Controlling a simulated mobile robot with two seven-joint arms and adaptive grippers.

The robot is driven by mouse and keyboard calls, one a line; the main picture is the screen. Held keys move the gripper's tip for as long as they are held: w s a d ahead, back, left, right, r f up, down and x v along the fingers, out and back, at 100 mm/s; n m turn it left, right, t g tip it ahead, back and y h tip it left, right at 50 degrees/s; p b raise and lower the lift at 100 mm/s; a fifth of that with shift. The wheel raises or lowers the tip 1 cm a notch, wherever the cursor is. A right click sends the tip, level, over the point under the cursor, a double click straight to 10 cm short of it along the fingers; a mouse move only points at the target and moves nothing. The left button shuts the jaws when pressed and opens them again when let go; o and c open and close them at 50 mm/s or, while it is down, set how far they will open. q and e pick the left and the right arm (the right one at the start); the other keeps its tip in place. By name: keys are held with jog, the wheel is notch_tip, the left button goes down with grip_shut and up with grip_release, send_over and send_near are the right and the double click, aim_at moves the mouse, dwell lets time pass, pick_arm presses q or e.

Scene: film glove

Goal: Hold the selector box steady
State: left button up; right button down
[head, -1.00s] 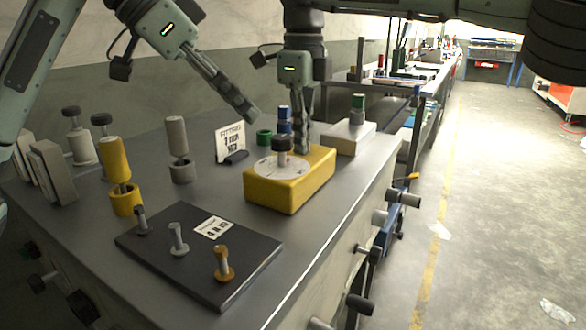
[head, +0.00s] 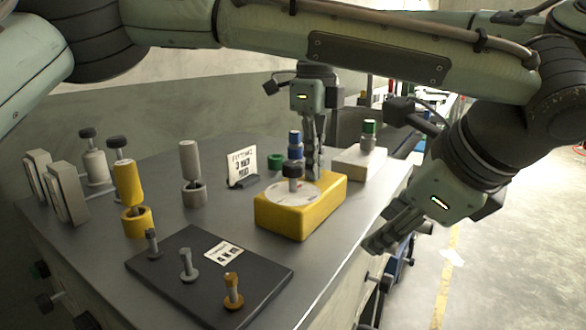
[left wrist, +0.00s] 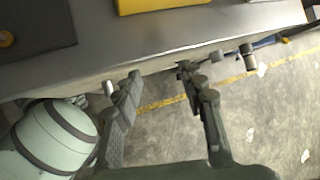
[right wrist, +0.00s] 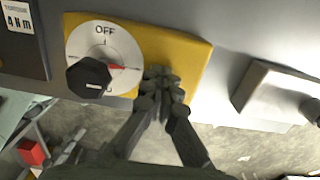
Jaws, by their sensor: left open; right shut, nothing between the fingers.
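The yellow selector box (head: 318,215) sits on the grey bench top, with a white dial (head: 280,192) and a dark knob (head: 292,172) on it. The right wrist view shows the dial (right wrist: 112,48) marked OFF, a red mark, and the knob (right wrist: 89,76). My right gripper (head: 314,176) is shut and empty, pointing down at the box beside the knob. Its fingertips (right wrist: 161,76) overlap the yellow top in the right wrist view; I cannot tell whether they touch it. My left gripper (head: 378,245) is open and empty, off the bench's right edge, apart from the box (left wrist: 160,3).
A dark tray (head: 185,295) with several small pegs lies in front. Yellow (head: 130,185) and grey (head: 190,160) cylinders stand left. A sign (head: 242,166) stands behind. A white block (head: 358,161) is right of the box. Knobs jut from the bench side.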

pick_arm(q)
jog(key=w+a+t+y, duration=0.1)
jog(key=w+t+y, duration=0.1)
jog(key=m+t+y, duration=0.5)
jog(key=t, duration=0.1)
send_near(302, 172)
jog(key=shift+s+a+f, duration=0.1)
jog(key=shift+s, duration=0.2)
jog(key=shift+w+a, duration=0.1)
jog(key=shift+a, duration=0.15)
jog(key=x, duration=1.1)
jog(key=shift+w+a, duration=0.1)
jog(key=shift+w, duration=0.2)
jog(key=c, duration=0.9)
jog(key=shift+n+g+y, duration=2.3)
jog(key=shift+g+y, duration=0.1)
jog(key=shift+g, duration=0.1)
jog(key=shift+c, duration=0.2)
